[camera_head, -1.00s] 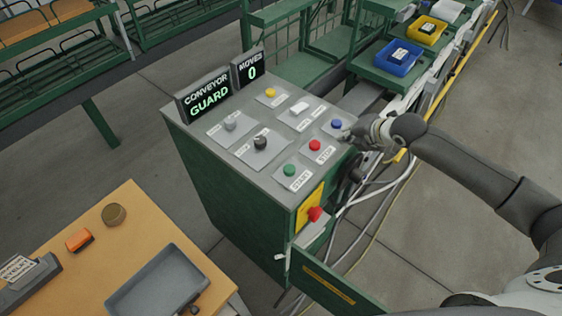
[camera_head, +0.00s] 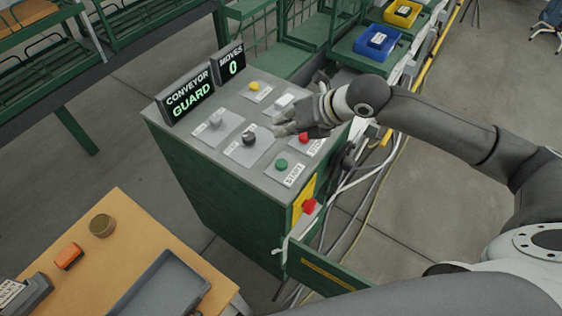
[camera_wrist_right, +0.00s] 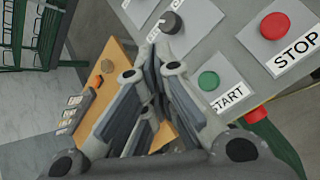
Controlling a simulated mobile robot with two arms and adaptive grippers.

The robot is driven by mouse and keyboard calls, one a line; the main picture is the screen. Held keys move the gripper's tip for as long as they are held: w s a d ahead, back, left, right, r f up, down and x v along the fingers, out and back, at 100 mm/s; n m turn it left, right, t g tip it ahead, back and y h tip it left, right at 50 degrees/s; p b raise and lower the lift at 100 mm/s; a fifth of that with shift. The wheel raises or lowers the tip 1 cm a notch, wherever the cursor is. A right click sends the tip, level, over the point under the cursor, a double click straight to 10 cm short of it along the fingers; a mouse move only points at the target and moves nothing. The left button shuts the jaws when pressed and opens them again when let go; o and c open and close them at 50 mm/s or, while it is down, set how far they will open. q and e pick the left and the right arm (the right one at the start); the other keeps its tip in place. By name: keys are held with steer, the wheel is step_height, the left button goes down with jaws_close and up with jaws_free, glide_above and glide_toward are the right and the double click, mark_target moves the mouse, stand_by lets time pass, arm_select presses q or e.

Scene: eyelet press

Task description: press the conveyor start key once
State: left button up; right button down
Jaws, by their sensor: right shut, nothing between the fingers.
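The green START key (camera_head: 281,164) sits on its plate near the front edge of the control cabinet's sloping top. It also shows in the right wrist view (camera_wrist_right: 208,81), to the right of my fingers. My right gripper (camera_head: 279,128) is over the panel, behind the START key in the head view, between the black selector knob (camera_head: 248,138) and the red STOP button (camera_head: 304,138). Its fingers are shut and empty, and apart from the START key. The gripper hides part of the STOP plate and the blue button's place. My left gripper is not in view.
The display (camera_head: 189,95) reads CONVEYOR GUARD and MOVES 0. A yellow button (camera_head: 254,86), a white key (camera_head: 284,101) and a grey knob (camera_head: 215,120) are also on the panel. A red mushroom button (camera_head: 309,205) juts from the cabinet's front. A wooden table (camera_head: 105,265) stands at lower left.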

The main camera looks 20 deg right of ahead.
steer(key=b, duration=0.7)
glide_above(284, 160)
step_height(284, 160, down, 8)
steer(key=shift+a, duration=0.1)
steer(key=shift+f, duration=0.35)
stand_by(0.8)
steer(key=shift+f, duration=0.4)
steer(key=shift+f+b, duration=0.35)
steer(key=shift+f, duration=0.2)
stand_by(0.5)
steer(key=shift+r, duration=0.1)
steer(key=shift+r+p, duration=0.9)
steer(key=shift+p, duration=0.1)
steer(key=shift+r, duration=0.1)
